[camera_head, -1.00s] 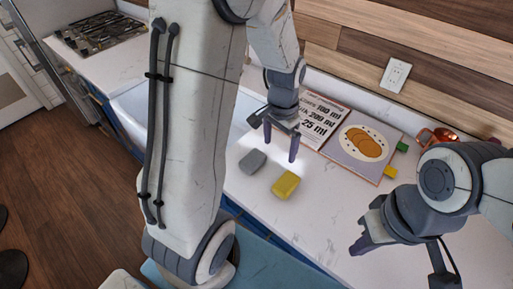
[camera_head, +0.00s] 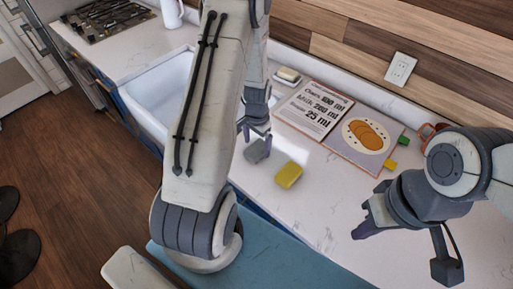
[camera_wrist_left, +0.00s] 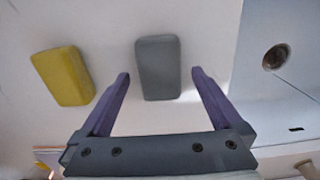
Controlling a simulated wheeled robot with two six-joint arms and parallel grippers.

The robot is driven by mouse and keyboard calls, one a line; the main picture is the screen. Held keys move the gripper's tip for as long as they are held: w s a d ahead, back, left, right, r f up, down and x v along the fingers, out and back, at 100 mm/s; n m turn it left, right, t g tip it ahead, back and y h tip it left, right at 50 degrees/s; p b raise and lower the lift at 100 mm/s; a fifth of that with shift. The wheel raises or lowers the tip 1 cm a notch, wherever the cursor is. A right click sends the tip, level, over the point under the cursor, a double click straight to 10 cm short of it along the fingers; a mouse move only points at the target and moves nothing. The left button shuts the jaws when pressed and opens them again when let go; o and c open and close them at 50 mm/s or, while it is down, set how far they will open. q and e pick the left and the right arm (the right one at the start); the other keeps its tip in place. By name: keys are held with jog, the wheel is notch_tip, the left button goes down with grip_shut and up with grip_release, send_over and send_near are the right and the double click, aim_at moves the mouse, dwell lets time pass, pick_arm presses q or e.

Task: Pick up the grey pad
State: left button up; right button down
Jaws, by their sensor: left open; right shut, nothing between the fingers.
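The grey pad (camera_head: 257,151) lies on the white counter beside the sink. In the left wrist view the grey pad (camera_wrist_left: 159,68) sits ahead of and between the two finger lines. My left gripper (camera_head: 254,133) is open just above and behind the pad; in the wrist view its purple fingers (camera_wrist_left: 160,88) are spread on either side, with no clear contact. A yellow pad (camera_head: 289,175) lies to the right of the grey one, and left of it in the wrist view (camera_wrist_left: 63,76). My right gripper (camera_head: 364,226) is shut and empty over the counter at right.
A white sink (camera_head: 160,92) lies left of the pads, its drain (camera_wrist_left: 276,57) showing in the wrist view. An open recipe book (camera_head: 315,108) lies behind the pads. A soap dish (camera_head: 288,76) stands by the wall. The counter in front right is clear.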

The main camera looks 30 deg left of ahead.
pick_arm(q)
jog(key=shift+f, duration=1.3)
jog(key=c, duration=1.3)
jog(key=shift+c, duration=0.2)
jog(key=shift+r, duration=0.15)
jog(key=shift+w+r, duration=0.1)
jog(key=shift+r, duration=0.5)
notch_tip(320, 180, up, 3)
jog(key=shift+f+b, duration=0.15)
jog(key=shift+b, duration=0.7)
jog(key=s+d+r+b, duration=0.2)
jog(key=s+d+r, duration=0.5)
jog(key=d, duration=0.2)
jog(key=shift+s+b, duration=0.3)
jog(key=shift+b, duration=0.1)
